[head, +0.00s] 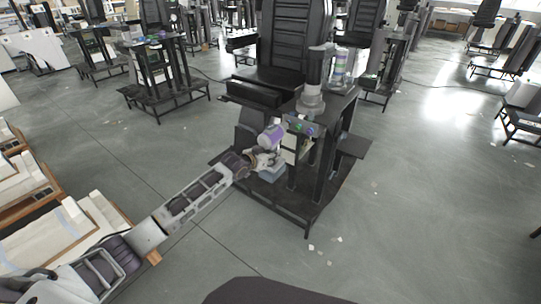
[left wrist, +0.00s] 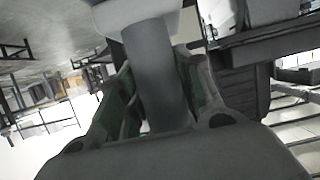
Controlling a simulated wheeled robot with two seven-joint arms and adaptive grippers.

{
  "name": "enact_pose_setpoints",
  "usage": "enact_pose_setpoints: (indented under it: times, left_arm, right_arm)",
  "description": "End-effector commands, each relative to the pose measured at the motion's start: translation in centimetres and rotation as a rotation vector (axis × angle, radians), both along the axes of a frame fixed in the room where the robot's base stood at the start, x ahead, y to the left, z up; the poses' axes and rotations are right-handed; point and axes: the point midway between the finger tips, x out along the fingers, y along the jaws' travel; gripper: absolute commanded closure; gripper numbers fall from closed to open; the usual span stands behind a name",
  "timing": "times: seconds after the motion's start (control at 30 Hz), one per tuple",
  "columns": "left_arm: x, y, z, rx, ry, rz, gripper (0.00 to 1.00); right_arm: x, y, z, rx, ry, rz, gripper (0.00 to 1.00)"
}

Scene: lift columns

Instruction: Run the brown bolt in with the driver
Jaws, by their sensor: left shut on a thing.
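My left arm reaches from the lower left of the head view to the front of the dark station. My left gripper (head: 266,160) is shut on a grey handle, which shows between the fingers in the left wrist view (left wrist: 155,80). This seems to be the handle of the driver (head: 271,137), whose purple and pale grey body sits just above the gripper, close to the station's front. A paler part of the driver shows at the top of the left wrist view. I cannot make out the brown bolt in either view. My right gripper is not in view.
The dark station (head: 262,93) has a tall ribbed back. A grey upright piece (head: 314,85) and a striped cylinder (head: 340,67) stand on its right side. A blue-grey box (head: 271,174) is below my gripper. Cream slabs (head: 88,222) lie at left. Floor at right is mostly open.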

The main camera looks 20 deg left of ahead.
Motion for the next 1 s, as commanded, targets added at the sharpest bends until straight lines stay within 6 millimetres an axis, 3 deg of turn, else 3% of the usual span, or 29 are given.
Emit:
enact_pose_setpoints:
  times: [1.0]
  left_arm:
    - [0.72, -0.26, 0.42, -0.003, -0.007, -0.001, 1.0]
  right_arm:
    - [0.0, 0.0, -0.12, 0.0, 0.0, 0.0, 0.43]
